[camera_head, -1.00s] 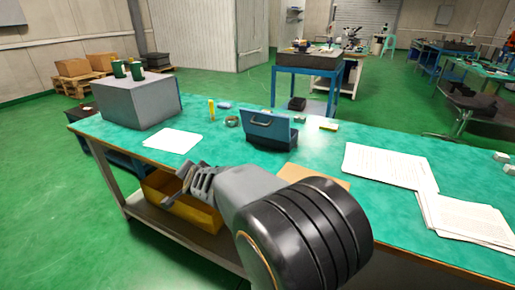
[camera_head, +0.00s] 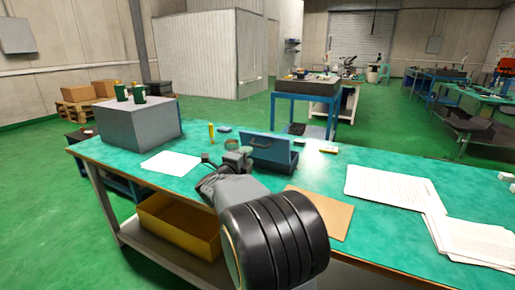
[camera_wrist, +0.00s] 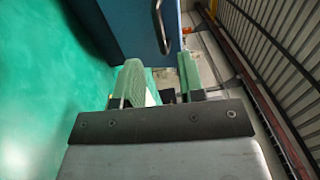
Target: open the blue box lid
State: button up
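The blue box (camera_head: 270,149) stands on the green-topped table, with a blue panel rising at a slant. In the wrist view its blue face (camera_wrist: 133,28) fills the top, with a dark curved handle (camera_wrist: 159,22) on it. My gripper (camera_head: 237,156) is in front of the box's left part and hides some of it. In the wrist view my gripper (camera_wrist: 163,78) is open, its two green-padded fingers apart with nothing held between them. The handle lies just beyond the fingertips, about in line with the gap. I cannot tell whether a finger touches the box.
A grey block (camera_head: 138,127) with green cups stands at the table's left end. Paper (camera_head: 169,163) lies left of my gripper, a brown board (camera_head: 318,211) and more papers (camera_head: 398,188) to the right. A yellow bottle (camera_head: 211,133) and small items stand near the box.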

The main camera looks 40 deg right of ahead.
aim_at(257, 146)
jog(key=x, duration=0.8)
jog(key=shift+w+d+b, duration=0.1)
jog(key=shift+d+b, duration=0.05)
jog(key=shift+b, duration=0.15)
jog(key=shift+c, duration=0.3)
grip_shut()
jog(key=shift+r, duration=0.1)
